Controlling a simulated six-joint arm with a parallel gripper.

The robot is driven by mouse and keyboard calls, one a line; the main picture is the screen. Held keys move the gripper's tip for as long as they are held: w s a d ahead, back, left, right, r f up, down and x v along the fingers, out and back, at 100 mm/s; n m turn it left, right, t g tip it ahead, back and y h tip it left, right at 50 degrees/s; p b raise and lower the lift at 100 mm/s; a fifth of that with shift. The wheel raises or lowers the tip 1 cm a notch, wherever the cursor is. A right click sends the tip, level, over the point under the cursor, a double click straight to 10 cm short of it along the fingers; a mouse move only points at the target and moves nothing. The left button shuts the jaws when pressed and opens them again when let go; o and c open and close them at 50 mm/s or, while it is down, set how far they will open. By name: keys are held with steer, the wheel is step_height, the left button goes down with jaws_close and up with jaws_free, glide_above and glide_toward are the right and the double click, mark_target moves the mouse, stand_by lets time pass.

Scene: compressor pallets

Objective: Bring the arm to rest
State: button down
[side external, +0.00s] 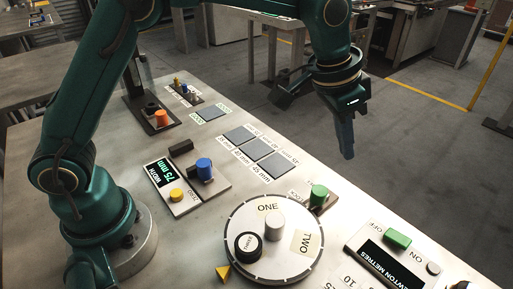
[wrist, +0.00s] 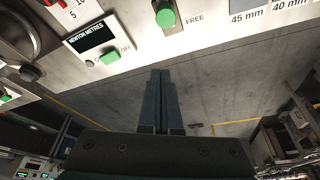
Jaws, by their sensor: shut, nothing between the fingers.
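My gripper (side external: 346,150) is in the upper right of the side external view, held in the air beyond the far edge of the work table. Its fingers point down and are pressed together, with nothing between them. In the wrist view the closed fingers (wrist: 160,78) point up the picture toward the table edge, over the grey floor. My green arm rises from its base at the left and arches over the table. The gripper touches nothing that I can see.
The table (side external: 330,215) carries a round dial (side external: 290,262) marked ONE, TWO and THREE, a green knob (side external: 319,195), a newton-metres panel (side external: 385,262), a width panel (side external: 158,172) with a blue knob (side external: 204,168), and grey squares (side external: 258,149). Open floor (side external: 430,140) lies beyond.

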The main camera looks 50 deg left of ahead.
steer(key=s+a+r+n+t, duration=0.2)
steer(key=s+a+r+t, duration=0.1)
steer(key=s+a+r, duration=0.55)
steer(key=s+a+f+n+y, duration=0.1)
steer(key=s+a+f, duration=0.1)
steer(key=s, duration=0.4)
steer(key=s+a+f+n+g, duration=0.1)
steer(key=s+a+f+n, duration=0.1)
steer(key=s, duration=0.4)
step_height(320, 180, down, 2)
steer(key=shift+s+a+f+y, duration=0.15)
steer(key=shift+a+y, duration=0.25)
steer(key=shift+a, duration=0.3)
